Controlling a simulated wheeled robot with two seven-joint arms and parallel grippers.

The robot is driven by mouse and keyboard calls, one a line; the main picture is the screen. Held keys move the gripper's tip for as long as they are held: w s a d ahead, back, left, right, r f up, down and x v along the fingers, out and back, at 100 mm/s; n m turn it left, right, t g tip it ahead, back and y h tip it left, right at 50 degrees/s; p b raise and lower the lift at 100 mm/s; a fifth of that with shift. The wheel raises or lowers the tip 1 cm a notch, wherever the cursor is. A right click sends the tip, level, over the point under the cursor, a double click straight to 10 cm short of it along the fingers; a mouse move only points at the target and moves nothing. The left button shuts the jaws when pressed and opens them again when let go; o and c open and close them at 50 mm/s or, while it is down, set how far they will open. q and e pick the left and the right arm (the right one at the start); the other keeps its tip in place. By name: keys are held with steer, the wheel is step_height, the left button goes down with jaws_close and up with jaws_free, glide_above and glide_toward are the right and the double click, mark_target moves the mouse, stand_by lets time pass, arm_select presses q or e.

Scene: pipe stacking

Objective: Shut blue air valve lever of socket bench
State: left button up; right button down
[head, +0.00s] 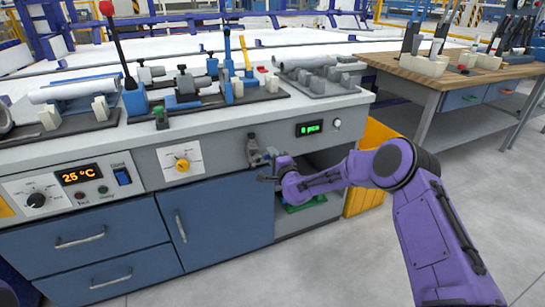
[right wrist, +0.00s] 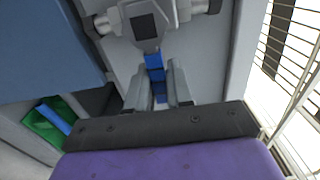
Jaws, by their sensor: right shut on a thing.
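The socket bench (head: 215,208) has a grey air valve (head: 254,148) on its front panel, left of the green counter display. The valve body (right wrist: 146,25) is at the top centre of the right wrist view. Its blue lever (right wrist: 154,62) points from the body toward my gripper. My right gripper (right wrist: 157,85) has its two grey fingers on either side of the lever and is shut on it. In the head view my right gripper (head: 268,168) is at the valve, and the lever is mostly hidden there. My left gripper is not in view.
An open shelf bay with a green bin (head: 302,204) lies below and beside the valve. A yellow panel (head: 372,165) stands at the bench's right end. A blue cabinet door (head: 215,220) is left of the bay. Pipes and clamps (head: 190,90) sit on top.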

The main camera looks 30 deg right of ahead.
steer(key=c, duration=1.1)
jaws_free()
steer(key=shift+f, duration=0.1)
steer(key=shift+s, duration=0.1)
steer(key=s+p, duration=0.1)
steer(key=s, duration=0.9)
steer(key=shift+s+a, duration=0.2)
